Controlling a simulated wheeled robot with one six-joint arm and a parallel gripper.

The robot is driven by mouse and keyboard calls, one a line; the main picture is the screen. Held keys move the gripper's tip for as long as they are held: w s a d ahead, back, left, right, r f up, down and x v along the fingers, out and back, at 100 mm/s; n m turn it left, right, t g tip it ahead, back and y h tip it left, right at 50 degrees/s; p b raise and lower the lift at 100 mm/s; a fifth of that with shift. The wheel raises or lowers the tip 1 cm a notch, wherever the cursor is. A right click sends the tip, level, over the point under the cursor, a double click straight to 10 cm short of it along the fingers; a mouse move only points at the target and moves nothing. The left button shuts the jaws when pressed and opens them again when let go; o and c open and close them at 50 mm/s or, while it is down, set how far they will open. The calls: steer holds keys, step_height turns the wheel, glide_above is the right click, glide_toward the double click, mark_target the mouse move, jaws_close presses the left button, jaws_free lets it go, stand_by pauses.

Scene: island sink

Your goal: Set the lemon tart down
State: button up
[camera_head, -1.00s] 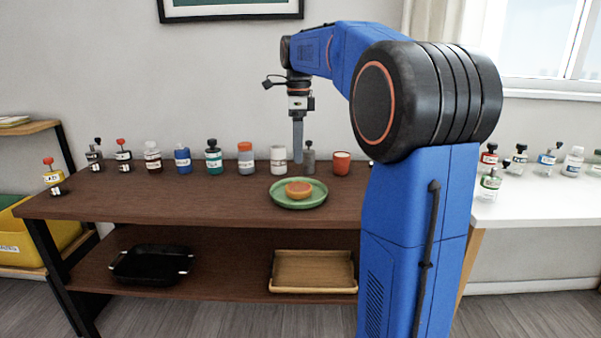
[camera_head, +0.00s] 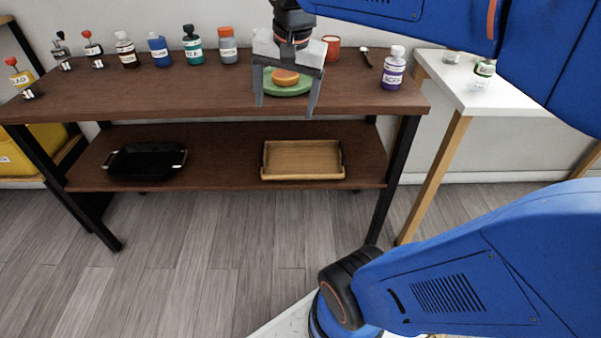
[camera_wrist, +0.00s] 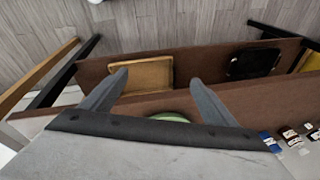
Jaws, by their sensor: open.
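The lemon tart (camera_head: 285,77), a small orange-brown round, sits on a green plate (camera_head: 288,90) on the brown table's top. My gripper (camera_head: 284,112) is open and empty. In the head view its two grey fingers show on either side of the plate, in front of it, and the tart shows between them. In the wrist view my gripper (camera_wrist: 158,98) has its fingers spread wide, and only a sliver of the green plate (camera_wrist: 174,117) shows between them; the tart is hidden there.
Several bottles, among them a teal one (camera_head: 192,46), line the table's back left. A purple bottle (camera_head: 394,68) stands at the right and a red cup (camera_head: 332,47) behind. The lower shelf holds a black pan (camera_head: 146,160) and a wooden tray (camera_head: 302,160). A white table (camera_head: 497,98) adjoins at right.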

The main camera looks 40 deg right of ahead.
steer(key=s+a+f+n+t, duration=0.1)
steer(key=s+a+f+n, duration=0.2)
steer(key=s+f+n, duration=0.6)
step_height(320, 180, down, 3)
steer(key=shift+s+a+r+t, duration=0.2)
steer(key=shift+s+a+t, duration=0.2)
steer(key=shift+s, duration=0.75)
